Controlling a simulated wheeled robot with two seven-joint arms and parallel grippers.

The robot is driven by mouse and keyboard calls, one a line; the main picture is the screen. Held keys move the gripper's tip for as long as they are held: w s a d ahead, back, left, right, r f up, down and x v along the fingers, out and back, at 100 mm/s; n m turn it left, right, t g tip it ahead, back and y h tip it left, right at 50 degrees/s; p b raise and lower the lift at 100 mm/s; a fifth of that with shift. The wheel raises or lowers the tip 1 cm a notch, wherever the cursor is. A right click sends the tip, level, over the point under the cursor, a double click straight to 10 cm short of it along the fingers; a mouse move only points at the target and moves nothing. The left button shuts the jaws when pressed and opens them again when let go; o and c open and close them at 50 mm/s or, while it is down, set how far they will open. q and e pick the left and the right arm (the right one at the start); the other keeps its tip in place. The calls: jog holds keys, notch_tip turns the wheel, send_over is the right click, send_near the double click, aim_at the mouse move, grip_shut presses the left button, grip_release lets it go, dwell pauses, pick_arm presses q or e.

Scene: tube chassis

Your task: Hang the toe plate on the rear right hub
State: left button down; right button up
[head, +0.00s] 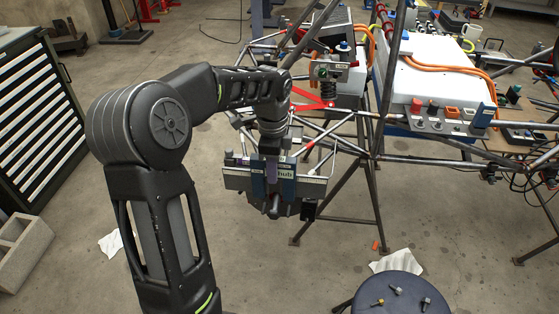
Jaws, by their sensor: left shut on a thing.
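My left gripper (274,203) is in the middle of the view, pointing down at the near corner of the tube chassis (368,125). It is shut on the toe plate (237,180), a wide, flat grey plate that sticks out on both sides of the fingers. The rear right hub is mostly hidden behind the gripper and plate; a label reading "hub" shows beside the fingers. I cannot tell whether the plate touches the hub. My right gripper is not in view.
Red and silver suspension arms run close behind my left gripper. A white battery box (435,85) with orange cables sits in the chassis. A round stool (385,298) with small bolts stands at the lower right. A drawer cabinet (40,120) is at the left. Floor between is mostly clear.

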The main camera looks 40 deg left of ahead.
pick_arm(q)
jog(key=shift+f, duration=0.1)
dwell(0.3)
notch_tip(320, 180, down, 4)
jog(key=b, duration=0.3)
jog(key=shift+r, duration=0.2)
dwell(1.5)
jog(key=shift+s+f, duration=0.1)
jog(key=shift+f, duration=0.1)
dwell(0.4)
jog(key=shift+f+b, duration=1.3)
jog(key=shift+f, duration=0.85)
jog(key=shift+p, duration=0.35)
dwell(0.4)
jog(key=shift+f, duration=0.2)
dwell(0.4)
